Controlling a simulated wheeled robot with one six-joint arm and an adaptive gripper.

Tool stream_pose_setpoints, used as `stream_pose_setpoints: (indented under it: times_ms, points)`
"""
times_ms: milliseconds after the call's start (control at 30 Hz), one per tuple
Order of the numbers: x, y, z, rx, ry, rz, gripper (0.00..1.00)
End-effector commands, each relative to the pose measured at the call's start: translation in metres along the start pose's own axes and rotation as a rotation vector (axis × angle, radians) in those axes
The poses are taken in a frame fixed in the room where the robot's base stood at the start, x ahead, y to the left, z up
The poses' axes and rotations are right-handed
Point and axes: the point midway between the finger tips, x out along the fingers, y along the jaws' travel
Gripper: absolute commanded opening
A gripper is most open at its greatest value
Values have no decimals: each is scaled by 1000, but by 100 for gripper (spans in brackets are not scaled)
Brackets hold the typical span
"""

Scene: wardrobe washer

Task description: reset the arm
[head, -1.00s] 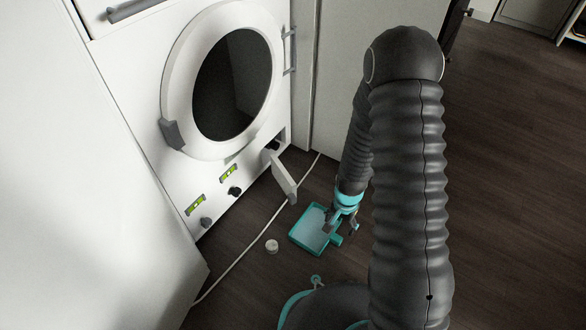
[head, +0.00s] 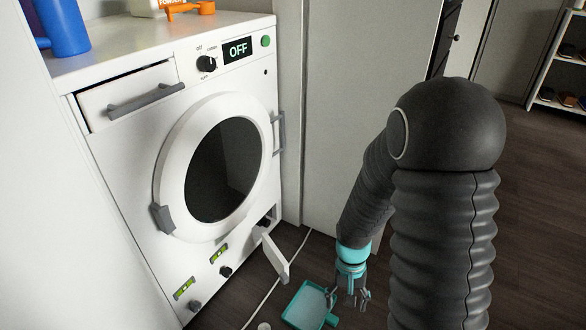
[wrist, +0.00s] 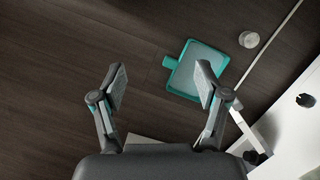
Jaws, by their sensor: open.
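My gripper (head: 350,294) is open and empty, pointing down above the dark wood floor in front of the washer (head: 190,150). The tray also shows in the wrist view (wrist: 187,80), partly hidden behind the right finger. My arm comes down at the right of the head view.
The washer's small lower flap (head: 276,260) hangs open. Its round door (head: 222,170) is closed and the display (head: 238,49) reads OFF. A white cap (wrist: 249,39) and a cable (head: 265,300) lie on the floor. A blue jug (head: 62,27) and orange scoop (head: 190,7) stand on top.

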Motion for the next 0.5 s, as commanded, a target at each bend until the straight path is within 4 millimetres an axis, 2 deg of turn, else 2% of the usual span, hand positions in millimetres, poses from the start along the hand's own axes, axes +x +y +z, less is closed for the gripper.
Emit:
stream_pose_setpoints:
  times_ms: [33, 100, 500]
  points:
    - [-24, 2, 6, -19, 19, -4, 74]
    - [-48, 5, 15, -45, 37, -7, 74]
    - [-174, 21, 69, -143, 194, -21, 74]
